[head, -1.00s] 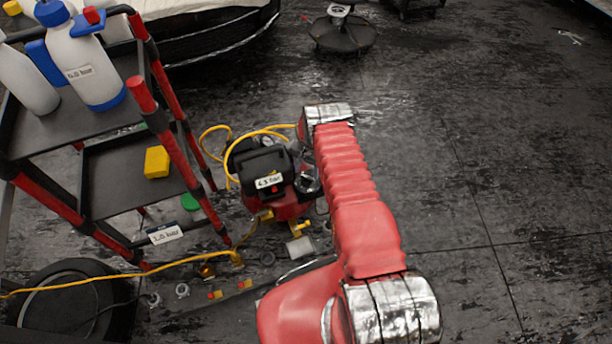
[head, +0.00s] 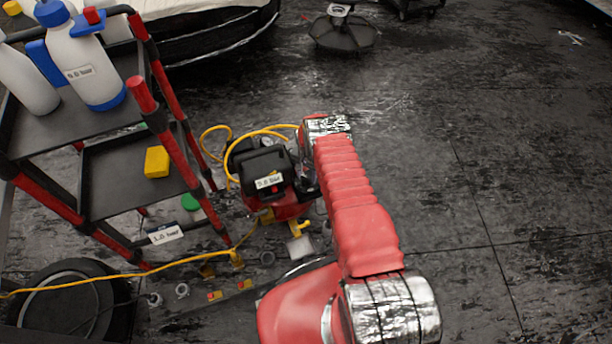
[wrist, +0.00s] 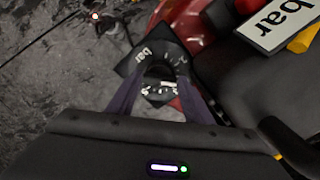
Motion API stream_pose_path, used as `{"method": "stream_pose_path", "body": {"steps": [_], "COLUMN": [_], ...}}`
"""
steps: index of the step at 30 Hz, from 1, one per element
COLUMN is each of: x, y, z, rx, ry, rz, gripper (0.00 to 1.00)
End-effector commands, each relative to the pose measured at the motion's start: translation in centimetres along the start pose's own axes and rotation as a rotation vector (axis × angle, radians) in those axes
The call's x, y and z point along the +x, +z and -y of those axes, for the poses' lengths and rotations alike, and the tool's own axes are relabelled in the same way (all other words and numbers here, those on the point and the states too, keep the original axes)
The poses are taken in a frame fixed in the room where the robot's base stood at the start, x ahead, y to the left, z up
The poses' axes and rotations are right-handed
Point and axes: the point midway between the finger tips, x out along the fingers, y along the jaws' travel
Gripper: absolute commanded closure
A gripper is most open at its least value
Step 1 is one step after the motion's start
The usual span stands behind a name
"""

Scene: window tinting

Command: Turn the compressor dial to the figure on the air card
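The red and black compressor (head: 287,204) stands on the floor beside the trolley. A white card (head: 268,181) on its black top carries a figure in bar that is too blurred to read surely. In the wrist view, part of this card (wrist: 281,20) shows only "bar". The dark dial (wrist: 160,70) lies on a dark plate with white markings, "bar" among them; its setting is not readable. My gripper (wrist: 161,82) has one finger on each side of the dial, with tips close to its sides. I cannot tell whether they touch it. My arm hides the dial in the head view.
A red and black trolley (head: 108,172) with bottles (head: 85,62) stands at left, labelled cards on it. A yellow hose (head: 120,278) crosses the floor. Small fittings (head: 215,296) and a black round item (head: 70,300) lie in front. The floor at right is clear.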

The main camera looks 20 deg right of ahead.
Motion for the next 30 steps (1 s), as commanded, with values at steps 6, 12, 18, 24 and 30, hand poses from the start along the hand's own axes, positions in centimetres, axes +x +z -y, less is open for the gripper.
{"method": "stream_pose_path", "body": {"steps": [6,12,18,24,30], "x": [-0.01,0.00,-0.01,-0.01,-0.01], "y": [0.01,0.18,0.10,0.08,0.08], "z": [0.01,0.16,0.10,0.09,0.08], "rx": [0.000,-0.001,-0.022,-0.093,-0.220], "ry": [0.000,0.000,0.000,-0.001,-0.001], "rz": [0.000,0.000,0.001,0.001,0.000], "gripper": [0.70,0.79,0.79,0.79,0.79]}}
